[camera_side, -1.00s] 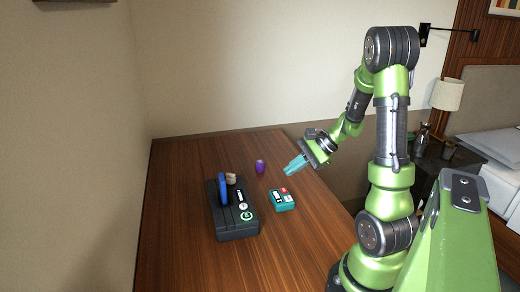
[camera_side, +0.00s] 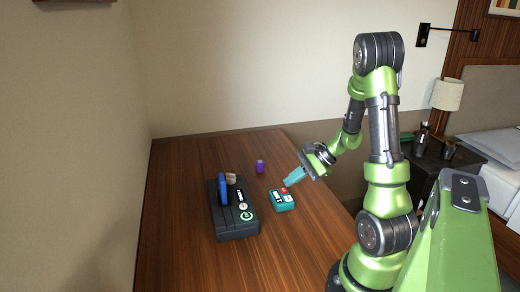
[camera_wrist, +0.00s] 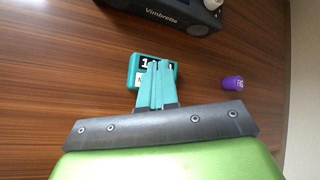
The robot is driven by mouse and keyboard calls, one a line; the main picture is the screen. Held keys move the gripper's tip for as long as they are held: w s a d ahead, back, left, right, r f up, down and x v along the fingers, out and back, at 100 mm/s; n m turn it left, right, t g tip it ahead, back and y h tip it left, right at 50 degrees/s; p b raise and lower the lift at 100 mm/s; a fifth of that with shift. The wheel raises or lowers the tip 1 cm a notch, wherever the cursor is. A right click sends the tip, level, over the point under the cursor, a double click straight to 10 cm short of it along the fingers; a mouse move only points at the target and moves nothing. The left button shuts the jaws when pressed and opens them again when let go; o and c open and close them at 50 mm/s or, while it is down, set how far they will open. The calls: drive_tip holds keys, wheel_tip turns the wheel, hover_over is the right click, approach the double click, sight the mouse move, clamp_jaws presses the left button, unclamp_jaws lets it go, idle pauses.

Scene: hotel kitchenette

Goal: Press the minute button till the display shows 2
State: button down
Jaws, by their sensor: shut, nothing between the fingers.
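A small teal timer (camera_side: 280,205) with a display and buttons lies on the wooden table; it also shows in the wrist view (camera_wrist: 133,74). In the wrist view a "1" shows on the left of its face, with part of a letter tile below it. In the wrist view the fingers (camera_wrist: 159,66) overlap the timer's middle. I cannot tell whether they touch it.
A black appliance (camera_side: 238,230) with a blue upright part stands left of the timer; it shows at the top of the wrist view (camera_wrist: 170,18). A small purple object (camera_side: 260,166) stands behind the timer. The table's front is clear.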

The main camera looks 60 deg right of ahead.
sight(280, 200)
drive_tip(key=shift+f, duration=1.5)
idle(0.9)
drive_tip(key=shift+f, duration=0.4)
drive_tip(key=shift+f, duration=0.35)
idle(0.5)
drive_tip(key=shift+r, duration=0.8)
drive_tip(key=shift+r, duration=2.5)
